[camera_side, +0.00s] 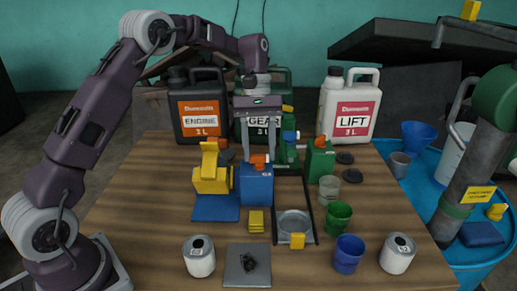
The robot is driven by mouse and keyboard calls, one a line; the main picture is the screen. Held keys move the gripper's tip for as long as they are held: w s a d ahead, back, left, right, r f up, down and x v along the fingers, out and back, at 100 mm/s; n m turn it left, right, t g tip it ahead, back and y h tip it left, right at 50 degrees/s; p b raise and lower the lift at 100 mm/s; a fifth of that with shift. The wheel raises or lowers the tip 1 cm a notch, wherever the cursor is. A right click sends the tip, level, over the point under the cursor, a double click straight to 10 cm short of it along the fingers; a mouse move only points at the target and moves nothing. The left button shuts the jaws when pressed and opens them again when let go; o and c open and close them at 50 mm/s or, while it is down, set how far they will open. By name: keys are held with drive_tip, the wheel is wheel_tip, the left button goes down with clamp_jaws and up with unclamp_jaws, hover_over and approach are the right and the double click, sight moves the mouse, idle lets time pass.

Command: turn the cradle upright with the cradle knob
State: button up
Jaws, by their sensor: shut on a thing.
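A yellow, bent holder (210,178) stands on a blue base plate at centre left. A black frame (311,225) with a grey round dish (293,223) and a small yellow block (297,241) at its front stands right of centre. I cannot tell for certain which of these is the cradle, nor make out its knob. My gripper (259,157) points down at the centre, its fingers on either side of the orange cap of a blue can (257,186). It seems shut on this can, which looks upright. The can's contact with the table is unclear.
Large ENGINE (199,107), GEAR and LIFT (350,107) jugs stand behind; the gripper partly hides GEAR. A green can (320,160) stands to the right. Green (338,217) and blue (348,254) cups, white tins and a grey plate (247,265) occupy the front.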

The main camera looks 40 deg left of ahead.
drive_tip(key=m+y, duration=0.1)
drive_tip(key=m, duration=0.2)
drive_tip(key=m+g+y, duration=0.1)
drive_tip(key=m, duration=0.2)
drive_tip(key=shift+a+f+g, duration=0.1)
drive_tip(key=shift+a+g, duration=0.05)
drive_tip(key=shift+g, duration=0.15)
drive_tip(key=m+y, duration=0.1)
drive_tip(key=m, duration=0.3)
drive_tip(key=shift+y, duration=0.4)
drive_tip(key=shift+w+m+y, duration=0.15)
drive_tip(key=shift+m+y, duration=0.25)
drive_tip(key=shift+m, duration=0.7)
drive_tip(key=o, duration=1.2)
drive_tip(key=shift+d, duration=0.2)
